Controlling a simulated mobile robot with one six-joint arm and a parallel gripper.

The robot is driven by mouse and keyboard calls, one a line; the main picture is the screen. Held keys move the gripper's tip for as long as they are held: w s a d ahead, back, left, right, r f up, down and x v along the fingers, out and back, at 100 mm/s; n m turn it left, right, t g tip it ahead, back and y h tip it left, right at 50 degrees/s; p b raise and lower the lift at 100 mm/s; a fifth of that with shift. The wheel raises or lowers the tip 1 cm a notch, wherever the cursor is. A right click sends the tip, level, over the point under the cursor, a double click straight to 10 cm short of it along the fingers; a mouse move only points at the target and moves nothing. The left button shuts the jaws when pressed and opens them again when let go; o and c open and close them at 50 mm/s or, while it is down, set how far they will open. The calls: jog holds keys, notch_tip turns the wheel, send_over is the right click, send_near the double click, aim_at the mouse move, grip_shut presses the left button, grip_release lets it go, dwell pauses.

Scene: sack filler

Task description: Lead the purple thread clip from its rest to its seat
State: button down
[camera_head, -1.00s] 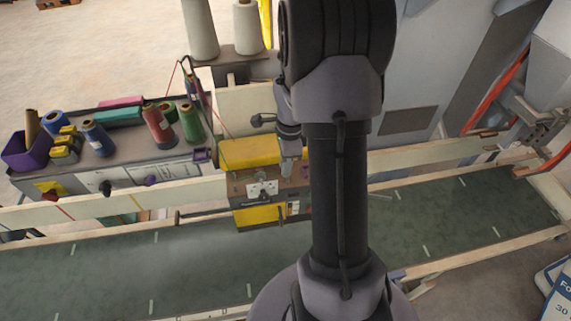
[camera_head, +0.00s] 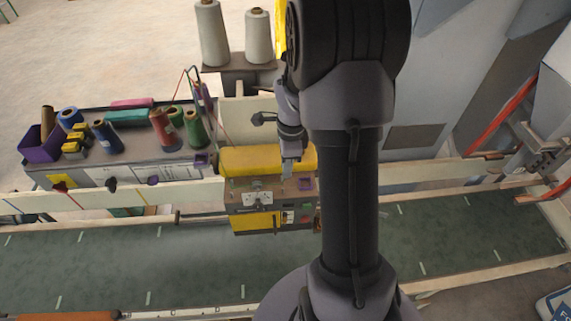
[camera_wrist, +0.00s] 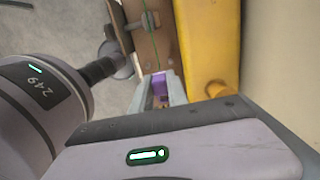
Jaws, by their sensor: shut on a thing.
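My gripper (camera_head: 288,171) hangs over the yellow-topped sewing head (camera_head: 240,160) in the head view. In the wrist view my gripper (camera_wrist: 166,90) is shut on the purple thread clip (camera_wrist: 159,88); only a small purple part shows between the fingers. A green thread (camera_wrist: 155,45) runs along a brown face of the machine towards the clip. In the head view the clip is too small to make out at the fingertips. A purple patch (camera_head: 305,184) shows on the machine's right front, and I cannot tell whether it is the seat.
A cabinet (camera_head: 150,160) with thread cones and a purple bin (camera_head: 42,145) stands at the left. White cones (camera_head: 211,35) stand behind the machine. Pale rails (camera_head: 110,198) border the green conveyor (camera_head: 110,250). In the wrist view the yellow cover (camera_wrist: 210,50) is close beside the fingers.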

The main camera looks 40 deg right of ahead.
jog(key=s+d+f, duration=0.1)
jog(key=s+d+f+b, duration=0.1)
jog(key=d, duration=0.1)
jog(key=s+d+f+b, duration=0.1)
jog(key=d, duration=0.1)
jog(key=shift+f, duration=0.2)
jog(key=shift+a+f+b, duration=0.15)
jog(key=shift+f+b, duration=0.45)
jog(key=shift+f, duration=0.25)
dwell(0.4)
jog(key=c, duration=1.2)
grip_release()
